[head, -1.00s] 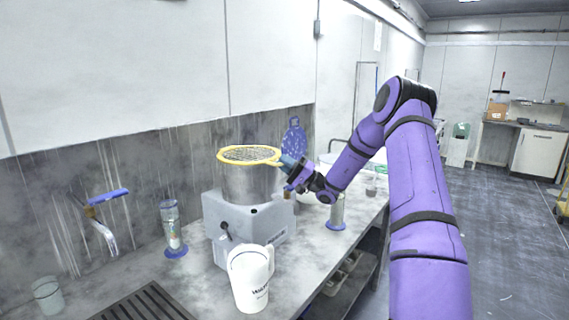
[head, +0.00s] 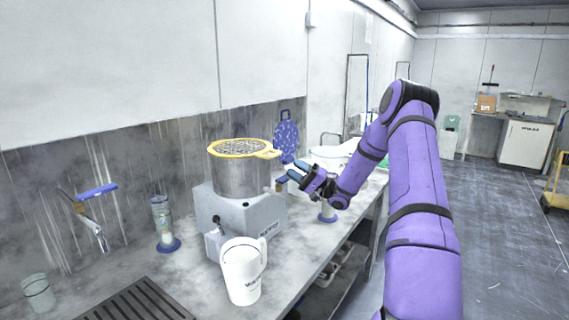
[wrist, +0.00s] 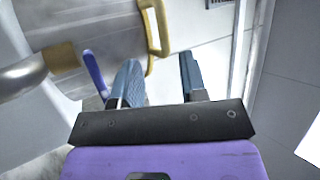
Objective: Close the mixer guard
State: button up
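The mixer guard (head: 241,147) is a yellow ring with wire mesh and a yellow handle at its right. It lies about level over the rim of the mixer's metal bowl (head: 241,178). The grey mixer body (head: 240,215) stands on the bench. My gripper (head: 289,172) is just right of the guard handle, a little lower and apart from it. In the wrist view its two blue fingers are spread with nothing between them, and the yellow guard handle (wrist: 153,28) shows beyond the tips.
A white jug (head: 243,272) stands in front of the mixer. Clear cylinders on blue bases stand left (head: 164,222) and right (head: 328,211) of it. A tap with a blue lever (head: 96,191) and a drain grate (head: 137,302) are at the left.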

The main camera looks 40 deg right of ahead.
jog(key=shift+v, duration=1.35)
jog(key=s+a+r+n+g+h, duration=0.2)
jog(key=s+a+r+g, duration=0.3)
jog(key=a, duration=0.4)
jog(key=s+a+r+n+g+h, duration=0.1)
jog(key=s+a+r+n+g, duration=0.15)
jog(key=a+g, duration=0.55)
jog(key=s+a+r+n+g+h, duration=0.15)
jog(key=s+a+r+g, duration=0.3)
jog(key=a, duration=0.65)
jog(key=s+r+t+h, duration=0.2)
jog(key=s+h, duration=0.4)
jog(key=s, duration=0.6)
jog(key=s+a+r+t+h, duration=0.1)
jog(key=s+h, duration=0.5)
jog(key=s, duration=0.6)
jog(key=shift+r+t, duration=0.55)
jog(key=shift+t, duration=0.7)
